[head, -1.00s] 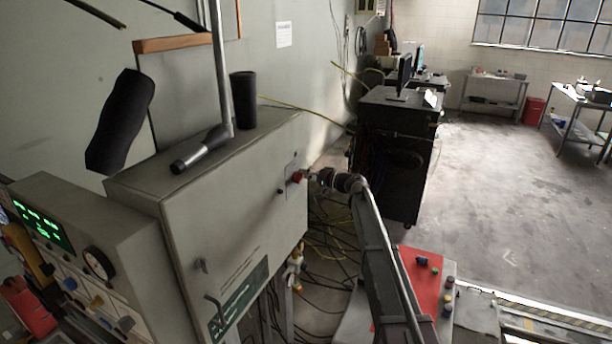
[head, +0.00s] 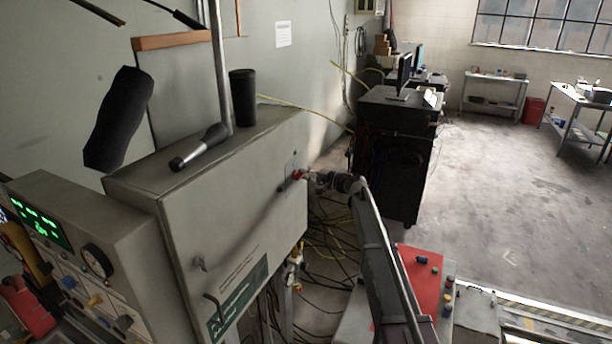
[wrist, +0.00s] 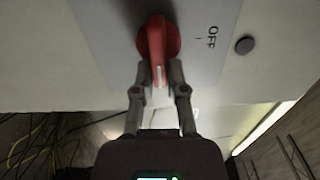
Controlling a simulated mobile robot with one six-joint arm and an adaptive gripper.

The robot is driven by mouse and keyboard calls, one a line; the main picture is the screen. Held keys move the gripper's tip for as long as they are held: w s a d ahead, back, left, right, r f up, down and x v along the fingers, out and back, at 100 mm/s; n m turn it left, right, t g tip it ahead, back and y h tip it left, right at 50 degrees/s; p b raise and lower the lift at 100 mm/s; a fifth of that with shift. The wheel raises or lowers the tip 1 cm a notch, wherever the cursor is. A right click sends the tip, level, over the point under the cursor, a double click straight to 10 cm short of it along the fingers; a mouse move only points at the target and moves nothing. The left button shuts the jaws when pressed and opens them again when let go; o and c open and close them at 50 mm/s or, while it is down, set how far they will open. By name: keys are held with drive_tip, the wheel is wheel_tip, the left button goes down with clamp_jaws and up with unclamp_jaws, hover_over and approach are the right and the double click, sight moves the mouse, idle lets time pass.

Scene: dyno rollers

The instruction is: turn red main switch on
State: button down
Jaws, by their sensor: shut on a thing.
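The red main switch (wrist: 157,40) is a round knob with a raised grip bar on a pale plate marked OFF in the wrist view. In the head view the red switch (head: 296,175) shows small on the front of the grey cabinet (head: 215,215), near its right edge. My gripper (wrist: 160,70) is shut on the grip bar, one finger on each side of it. In the head view my gripper (head: 309,177) reaches the switch from the right. The bar's near end lies between the fingertips. The OFF label (wrist: 212,38) is right of the knob.
A round dark button (wrist: 245,46) sits beside the OFF label. A control panel with a gauge (head: 97,262) stands at the left. Loose cables (head: 330,235) hang below the cabinet. The floor at right is open.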

drive_tip(key=shift+a, duration=0.2)
drive_tip(key=c, duration=0.7)
unclamp_jaws()
drive_tip(key=shift+d, duration=0.1)
drive_tip(key=v, duration=1.1)
drive_tip(key=shift+s+d, duration=0.15)
drive_tip(key=shift+d, duration=0.2)
drive_tip(key=shift+s, duration=0.1)
